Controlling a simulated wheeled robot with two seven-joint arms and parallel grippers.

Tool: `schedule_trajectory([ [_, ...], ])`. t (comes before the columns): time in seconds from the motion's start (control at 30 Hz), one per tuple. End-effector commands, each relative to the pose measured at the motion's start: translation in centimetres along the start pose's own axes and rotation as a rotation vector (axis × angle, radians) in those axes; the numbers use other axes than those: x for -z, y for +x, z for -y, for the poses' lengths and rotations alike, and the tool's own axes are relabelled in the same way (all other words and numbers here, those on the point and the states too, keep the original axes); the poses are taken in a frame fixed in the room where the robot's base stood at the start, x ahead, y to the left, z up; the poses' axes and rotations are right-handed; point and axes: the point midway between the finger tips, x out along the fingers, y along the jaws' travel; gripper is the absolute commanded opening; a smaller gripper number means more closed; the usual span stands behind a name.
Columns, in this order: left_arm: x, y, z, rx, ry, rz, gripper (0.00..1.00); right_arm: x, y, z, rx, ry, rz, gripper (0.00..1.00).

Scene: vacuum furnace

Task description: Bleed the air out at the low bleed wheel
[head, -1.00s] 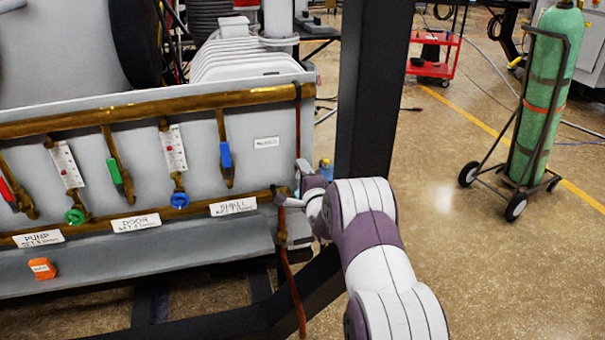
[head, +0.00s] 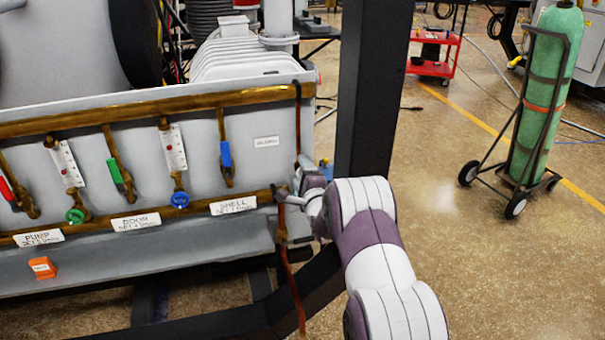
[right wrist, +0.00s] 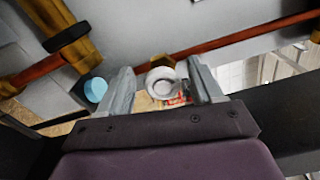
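A small pale grey-white wheel (right wrist: 162,82) with a round hub shows in the right wrist view, in front of a brass fitting. My right gripper (right wrist: 164,88) has its two grey fingers apart, one on each side of this wheel. A narrow gap shows between the wheel and each finger, so I see no contact. In the head view my right gripper (head: 284,197) is at the right end of the lower copper pipe (head: 193,211), by the panel's corner. The wheel cannot be made out there. My left gripper is not in view.
Blue (head: 180,199) and green (head: 75,215) wheels and several coloured levers sit on the panel pipes to the left. A light blue round cap (right wrist: 95,89) is left of my fingers. A dark post (head: 372,100) stands behind my right arm. An orange block (head: 42,268) lies on the ledge.

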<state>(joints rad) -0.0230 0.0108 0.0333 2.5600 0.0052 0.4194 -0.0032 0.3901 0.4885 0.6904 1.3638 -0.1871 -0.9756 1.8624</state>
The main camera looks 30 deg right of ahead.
Motion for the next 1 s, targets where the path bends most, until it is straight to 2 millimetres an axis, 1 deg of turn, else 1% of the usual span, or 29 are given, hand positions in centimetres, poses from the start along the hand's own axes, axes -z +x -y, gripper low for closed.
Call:
schedule_trajectory([
  [0.17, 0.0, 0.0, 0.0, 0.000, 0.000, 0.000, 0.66, 0.0, 0.0, 0.1, 0.003, -0.001, 0.000, 0.66],
  [0.27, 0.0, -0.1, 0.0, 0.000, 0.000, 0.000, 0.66, 0.0, -0.5, 0.2, 0.002, -0.001, 0.000, 0.66],
  [0.37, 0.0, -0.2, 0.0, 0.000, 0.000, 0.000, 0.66, 0.0, -2.0, 0.2, 0.001, -0.001, 0.000, 0.66],
  [0.47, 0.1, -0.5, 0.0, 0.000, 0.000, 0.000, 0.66, 0.0, -4.5, 0.3, 0.001, -0.001, -0.002, 0.66],
  [0.6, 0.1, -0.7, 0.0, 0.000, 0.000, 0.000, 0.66, 0.0, -8.3, 0.2, 0.001, 0.000, -0.002, 0.66],
  [0.7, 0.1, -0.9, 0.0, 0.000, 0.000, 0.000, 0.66, 0.0, -10.5, 0.2, 0.001, 0.000, -0.001, 0.66],
  [0.83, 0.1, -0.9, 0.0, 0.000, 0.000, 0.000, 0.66, 0.0, -12.2, 0.1, 0.002, 0.000, 0.000, 0.66],
  [0.9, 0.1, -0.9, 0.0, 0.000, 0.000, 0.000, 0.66, 0.0, -12.6, 0.0, 0.000, 0.000, -0.001, 0.66],
  [1.0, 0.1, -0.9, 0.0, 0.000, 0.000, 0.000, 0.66, 0.0, -12.7, 0.0, 0.002, 0.000, 0.000, 0.66],
])
